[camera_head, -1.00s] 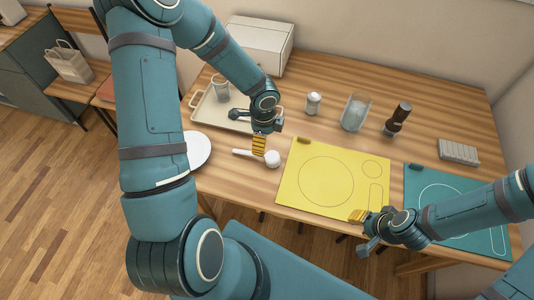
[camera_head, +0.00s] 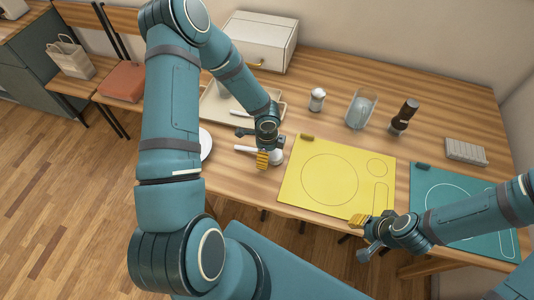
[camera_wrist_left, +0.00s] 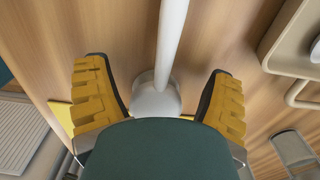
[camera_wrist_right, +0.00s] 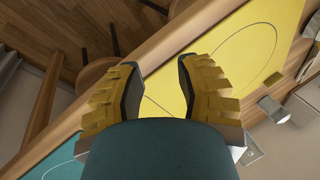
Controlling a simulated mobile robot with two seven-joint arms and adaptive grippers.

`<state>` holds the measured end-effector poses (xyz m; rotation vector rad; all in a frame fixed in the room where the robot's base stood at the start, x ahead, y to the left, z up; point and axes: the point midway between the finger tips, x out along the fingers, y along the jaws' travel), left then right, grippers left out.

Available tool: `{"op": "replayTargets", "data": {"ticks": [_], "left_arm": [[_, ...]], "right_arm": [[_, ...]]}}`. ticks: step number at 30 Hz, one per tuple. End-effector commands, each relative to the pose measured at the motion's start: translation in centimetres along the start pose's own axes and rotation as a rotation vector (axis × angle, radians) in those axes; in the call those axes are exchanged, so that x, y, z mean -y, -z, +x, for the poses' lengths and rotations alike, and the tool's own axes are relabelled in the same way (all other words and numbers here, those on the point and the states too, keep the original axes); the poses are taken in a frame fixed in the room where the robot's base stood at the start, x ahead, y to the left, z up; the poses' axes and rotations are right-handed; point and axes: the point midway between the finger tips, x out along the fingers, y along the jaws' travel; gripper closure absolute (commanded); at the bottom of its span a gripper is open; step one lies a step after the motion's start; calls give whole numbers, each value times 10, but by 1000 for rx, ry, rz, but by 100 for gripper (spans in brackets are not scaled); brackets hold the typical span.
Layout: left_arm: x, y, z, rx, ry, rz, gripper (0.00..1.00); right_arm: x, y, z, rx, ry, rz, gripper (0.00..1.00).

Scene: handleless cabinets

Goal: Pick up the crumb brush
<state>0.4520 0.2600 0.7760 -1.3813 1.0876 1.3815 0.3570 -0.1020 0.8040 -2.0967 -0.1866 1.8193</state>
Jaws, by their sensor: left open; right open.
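The crumb brush, as I take it, is a white piece with a slim straight handle (camera_head: 245,149) and a round head, lying on the wooden table left of the yellow mat. My left gripper (camera_head: 263,160) is over it, hiding part of the head. In the left wrist view the brush handle (camera_wrist_left: 171,40) runs between the two open yellow fingers, with the round head (camera_wrist_left: 152,98) partly hidden by the gripper body. Neither finger touches it visibly. My right gripper (camera_head: 358,221) is open and empty at the front edge of the yellow mat.
The yellow mat (camera_head: 330,180) and teal mat (camera_head: 440,185) lie to the right. Behind stand a shaker (camera_head: 317,99), a clear glass (camera_head: 360,109), a dark bottle (camera_head: 403,117) and a white box (camera_head: 255,42). A beige tray (camera_head: 210,115) is behind my left gripper; a white plate (camera_head: 206,143) is left.

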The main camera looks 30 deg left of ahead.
Motion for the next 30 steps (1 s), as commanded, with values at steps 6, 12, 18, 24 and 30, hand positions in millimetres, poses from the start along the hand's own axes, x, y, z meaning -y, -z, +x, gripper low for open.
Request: {"op": "replayTargets", "data": {"ticks": [6,12,18,24,30], "left_arm": [[0,0,-1,0,0,0,42],[0,0,-1,0,0,0,100],[0,0,-1,0,0,1,100],[0,0,-2,0,0,1,100],[1,0,-26,0,4,0,100]], "right_arm": [[0,0,0,0,0,0,66],[0,0,0,-1,0,0,66],[0,0,0,-1,0,0,66],[0,0,-1,-1,0,0,66],[2,3,-7,-6,-1,2,66]]}}
